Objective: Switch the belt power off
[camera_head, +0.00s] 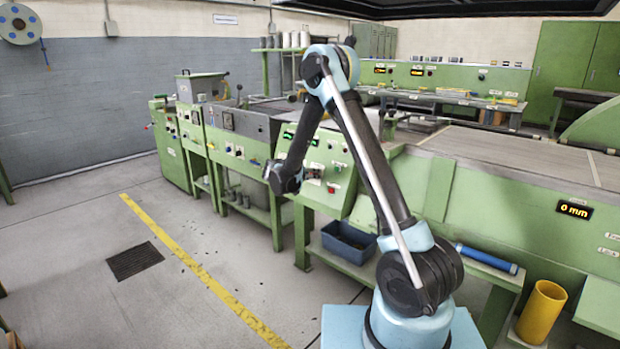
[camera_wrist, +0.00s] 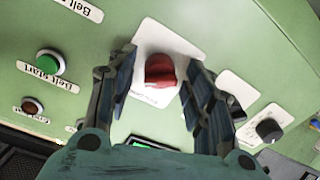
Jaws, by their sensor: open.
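A red knob (camera_wrist: 160,72) sits on a white plate (camera_wrist: 150,35) on the green control panel (camera_wrist: 225,35) in the wrist view. The small print on the plate is too blurred to read. My gripper (camera_wrist: 160,64) is open, with one dark finger on each side of the knob and a visible gap to it on both sides. I cannot tell how deep the fingertips reach. In the head view my gripper (camera_head: 284,180) is at the left front of the sloped panel (camera_head: 340,185), and the arm partly hides the panel.
A green button labelled Belt Start (camera_wrist: 48,62) and a dark red button (camera_wrist: 32,105) lie left of the knob. A black knob (camera_wrist: 268,130) is at the lower right. A blue bin (camera_head: 347,244) stands below the panel; open floor (camera_head: 170,300) lies to the left.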

